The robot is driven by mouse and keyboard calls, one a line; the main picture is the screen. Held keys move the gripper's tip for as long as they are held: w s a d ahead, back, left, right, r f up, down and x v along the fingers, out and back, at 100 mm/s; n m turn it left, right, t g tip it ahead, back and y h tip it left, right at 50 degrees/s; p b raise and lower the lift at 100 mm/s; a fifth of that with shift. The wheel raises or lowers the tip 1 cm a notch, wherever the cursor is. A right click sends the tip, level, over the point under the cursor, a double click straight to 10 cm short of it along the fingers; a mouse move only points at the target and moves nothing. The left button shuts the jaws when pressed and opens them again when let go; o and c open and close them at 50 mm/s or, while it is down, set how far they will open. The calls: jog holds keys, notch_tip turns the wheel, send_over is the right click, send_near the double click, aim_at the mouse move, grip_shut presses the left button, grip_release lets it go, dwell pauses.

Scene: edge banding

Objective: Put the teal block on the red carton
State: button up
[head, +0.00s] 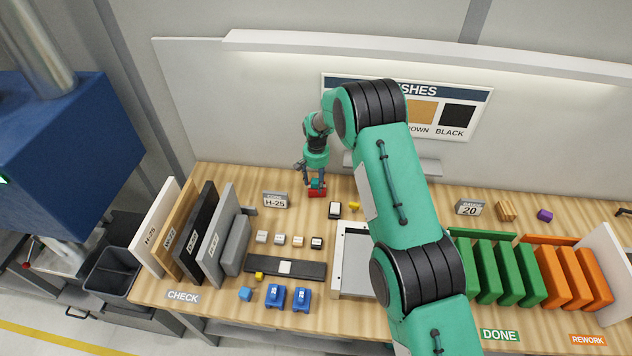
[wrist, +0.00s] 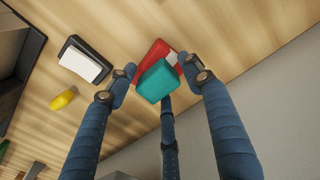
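The teal block (wrist: 158,81) lies over the red carton (wrist: 150,53) in the wrist view and appears to rest on its top, turned a little. In the head view the teal block (head: 317,183) shows above the red carton (head: 317,192) near the back of the bench. My gripper (wrist: 157,76) has its fingers spread around the block. A narrow gap shows between the left finger and the block; the right finger is close to its edge. Whether the lower finger touches it is unclear. Parts of the carton are hidden by block and fingers.
A black-and-white box (head: 335,210) and a yellow piece (head: 354,206) lie right of the carton. Several small blocks, a dark strip (head: 310,270) and blue clamps (head: 302,299) lie in front. The wall (head: 255,120) rises behind.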

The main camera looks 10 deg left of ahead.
aim_at(316, 180)
jog(key=shift+r, duration=0.2)
notch_tip(316, 180, up, 12)
jog(key=b, duration=0.1)
jog(key=shift+b, duration=0.35)
dwell(0.5)
dwell(0.7)
